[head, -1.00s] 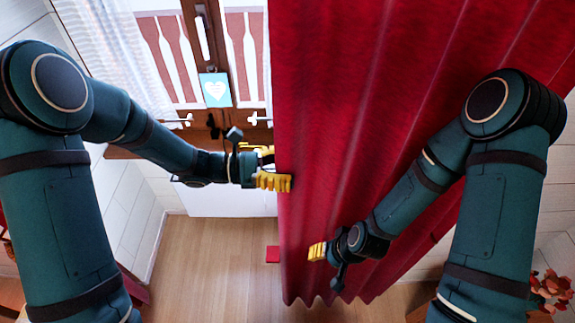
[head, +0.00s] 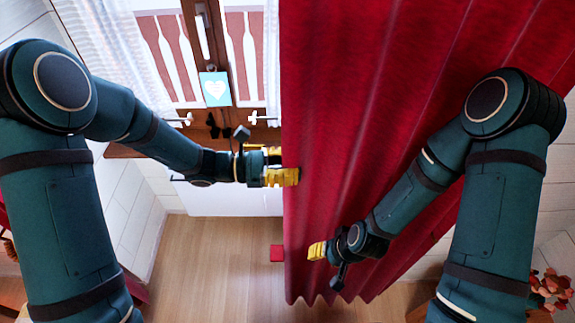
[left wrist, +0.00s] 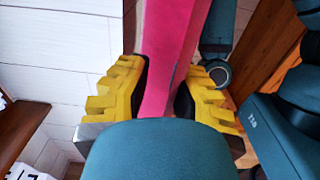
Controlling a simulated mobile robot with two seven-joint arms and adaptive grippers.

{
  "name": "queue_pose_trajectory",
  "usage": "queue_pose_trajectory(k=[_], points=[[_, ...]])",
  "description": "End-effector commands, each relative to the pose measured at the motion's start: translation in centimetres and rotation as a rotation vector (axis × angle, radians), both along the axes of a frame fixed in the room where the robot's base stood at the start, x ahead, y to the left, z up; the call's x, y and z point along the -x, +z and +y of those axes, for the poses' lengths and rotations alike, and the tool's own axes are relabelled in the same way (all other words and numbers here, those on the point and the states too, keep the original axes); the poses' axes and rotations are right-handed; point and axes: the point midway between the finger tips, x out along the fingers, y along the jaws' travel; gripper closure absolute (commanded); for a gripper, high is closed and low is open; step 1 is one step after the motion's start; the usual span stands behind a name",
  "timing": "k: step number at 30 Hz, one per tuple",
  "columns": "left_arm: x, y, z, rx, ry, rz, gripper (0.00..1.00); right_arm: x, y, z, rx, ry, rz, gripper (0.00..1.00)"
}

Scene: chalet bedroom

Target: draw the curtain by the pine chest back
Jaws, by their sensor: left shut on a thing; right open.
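The red curtain (head: 375,120) hangs in long folds over the right half of the head view. My left gripper (head: 290,172) is at the curtain's left edge, at about mid height, and is shut on it. In the left wrist view the curtain's edge (left wrist: 172,45) runs between the two yellow fingers of my left gripper (left wrist: 167,90). My right gripper (head: 318,250) is open, in front of the lower part of the curtain, and holds nothing. I cannot make out the pine chest for certain.
A window with a wooden frame (head: 222,50), white sheer curtains (head: 98,45) and a blue heart card (head: 215,90) is left of the curtain. A small red object (head: 277,253) lies on the wooden floor (head: 205,260). The floor below the window is otherwise clear.

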Motion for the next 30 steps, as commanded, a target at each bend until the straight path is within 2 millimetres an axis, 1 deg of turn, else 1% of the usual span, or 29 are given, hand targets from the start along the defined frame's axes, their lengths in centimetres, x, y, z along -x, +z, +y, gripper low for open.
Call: queue_pose_trajectory(k=[1,5,12,18,21,24,27,30], points=[[0.1,0.0,-1.0,0.003,-0.005,-0.001,1.0,0.0,-0.2,0.0,0.0,0.0,0.0,0.53],[0.2,-0.1,-4.0,0.003,-0.007,-0.001,1.0,0.0,-0.8,0.0,0.001,0.0,0.0,0.53],[0.2,-0.2,-11.1,0.004,-0.008,-0.001,1.0,-0.1,-2.3,0.1,0.004,-0.001,0.001,0.53],[0.2,-0.2,-16.1,0.003,-0.006,0.0,1.0,-0.1,-3.5,0.2,0.006,-0.001,0.001,0.53],[0.1,-0.1,-18.0,0.003,-0.005,0.0,1.0,-0.1,-4.0,0.2,0.007,-0.001,0.001,0.53],[0.1,-0.1,-19.3,0.002,-0.003,0.0,1.0,-0.1,-4.3,0.2,0.008,-0.001,0.002,0.53],[0.1,-0.1,-20.2,0.001,-0.003,0.0,1.0,-0.1,-4.5,0.2,0.009,-0.001,0.002,0.53],[0.1,0.0,-20.6,0.001,-0.002,-0.001,1.0,-0.1,-4.6,0.2,0.009,-0.001,0.002,0.53]])
